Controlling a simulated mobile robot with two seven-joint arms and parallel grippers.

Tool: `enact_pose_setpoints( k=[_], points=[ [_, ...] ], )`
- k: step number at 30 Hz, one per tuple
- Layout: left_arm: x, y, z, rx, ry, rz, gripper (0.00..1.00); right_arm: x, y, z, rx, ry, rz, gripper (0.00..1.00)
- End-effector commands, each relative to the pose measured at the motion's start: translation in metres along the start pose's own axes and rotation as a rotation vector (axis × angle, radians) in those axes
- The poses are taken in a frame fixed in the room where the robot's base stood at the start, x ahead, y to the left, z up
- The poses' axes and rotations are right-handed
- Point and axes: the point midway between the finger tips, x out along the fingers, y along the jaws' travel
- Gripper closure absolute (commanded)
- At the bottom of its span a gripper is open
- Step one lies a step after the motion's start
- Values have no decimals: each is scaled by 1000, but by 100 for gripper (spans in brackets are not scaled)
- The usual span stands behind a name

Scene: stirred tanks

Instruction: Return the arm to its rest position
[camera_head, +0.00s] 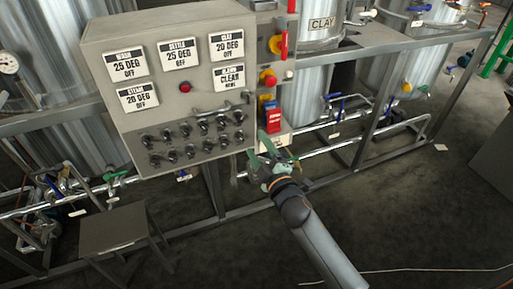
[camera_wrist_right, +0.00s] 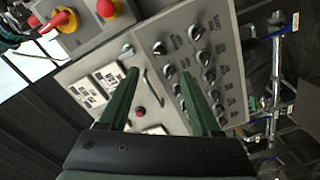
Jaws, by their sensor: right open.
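My right arm (camera_head: 325,245) reaches up from the lower right in the head view. Its right gripper (camera_head: 259,148) has green fingers and is in front of the lower right corner of the grey control panel (camera_head: 110,35). In the right wrist view the two fingers of the gripper (camera_wrist_right: 159,74) stand apart with nothing between them. The panel fills the space beyond them, with its dark knobs (camera_wrist_right: 208,76) and a red button (camera_wrist_right: 140,112). I cannot tell how far the fingertips are from the panel. My left gripper is not in view.
Steel tanks (camera_head: 312,80) and pipes (camera_head: 330,145) stand behind the panel on a grey frame. A red switch tag (camera_head: 273,118) hangs close to the gripper. A small stool (camera_head: 112,230) is at the lower left. The floor (camera_head: 420,220) at the right is mostly clear.

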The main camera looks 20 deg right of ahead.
Motion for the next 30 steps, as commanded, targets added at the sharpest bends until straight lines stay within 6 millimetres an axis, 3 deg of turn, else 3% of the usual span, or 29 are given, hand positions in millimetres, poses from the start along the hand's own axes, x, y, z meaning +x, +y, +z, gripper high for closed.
enact_pose_setpoints(
  k=[20,23,25,30],
  points=[
    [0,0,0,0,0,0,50,-4,-6,6,20,-9,-16,35],
    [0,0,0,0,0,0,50,-25,-32,20,108,-49,-76,35],
    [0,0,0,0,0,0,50,-51,-60,36,214,-101,-143,35],
    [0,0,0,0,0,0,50,-140,-136,69,543,-285,-329,35]
  ],
)
